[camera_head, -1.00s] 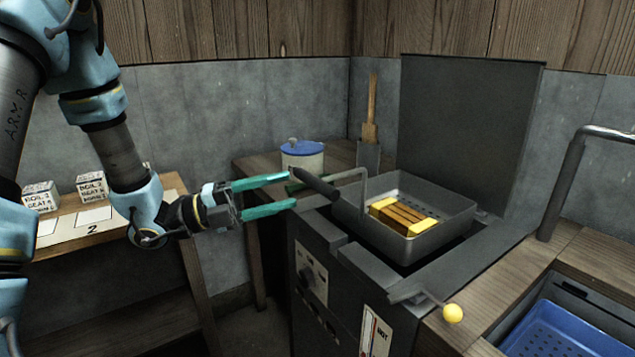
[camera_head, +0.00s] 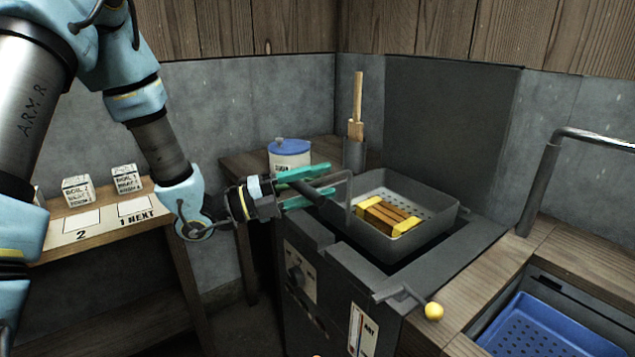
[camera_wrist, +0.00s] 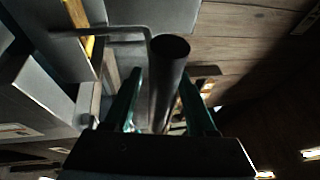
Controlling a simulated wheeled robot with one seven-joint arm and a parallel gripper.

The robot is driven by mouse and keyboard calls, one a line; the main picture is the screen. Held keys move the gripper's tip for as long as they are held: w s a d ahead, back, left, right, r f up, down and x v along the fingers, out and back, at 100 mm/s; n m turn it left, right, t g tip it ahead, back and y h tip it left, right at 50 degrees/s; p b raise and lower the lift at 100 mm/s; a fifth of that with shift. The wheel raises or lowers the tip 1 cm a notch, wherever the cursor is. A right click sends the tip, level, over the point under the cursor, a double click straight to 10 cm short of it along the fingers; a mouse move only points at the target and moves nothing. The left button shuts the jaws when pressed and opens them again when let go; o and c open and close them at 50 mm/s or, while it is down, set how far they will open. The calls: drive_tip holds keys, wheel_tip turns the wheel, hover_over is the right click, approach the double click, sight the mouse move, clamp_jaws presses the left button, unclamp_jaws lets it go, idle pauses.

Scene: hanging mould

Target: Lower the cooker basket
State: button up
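The grey perforated cooker basket (camera_head: 447,207) sits at the cooker opening, its rim above the cooker top, holding a yellow-and-brown block (camera_head: 388,216). Its dark round handle (camera_head: 308,190) sticks out to the left on a bent rod (camera_head: 348,198). My gripper (camera_head: 326,182) is open, with its teal fingers on either side of the handle. In the wrist view the handle (camera_wrist: 168,65) runs between the open fingers (camera_wrist: 163,85), with gaps seen beside it. Whether a finger touches it is unclear.
The cooker (camera_head: 312,268) has a lever with a yellow knob (camera_head: 433,311) at its front right. A raised dark panel (camera_head: 450,130) stands behind. A blue-lidded pot (camera_head: 290,156) and a brush holder (camera_head: 354,155) stand behind the gripper. A blue perforated tray (camera_head: 560,335) is at lower right.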

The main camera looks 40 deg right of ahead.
clamp_jaws()
idle(1.2)
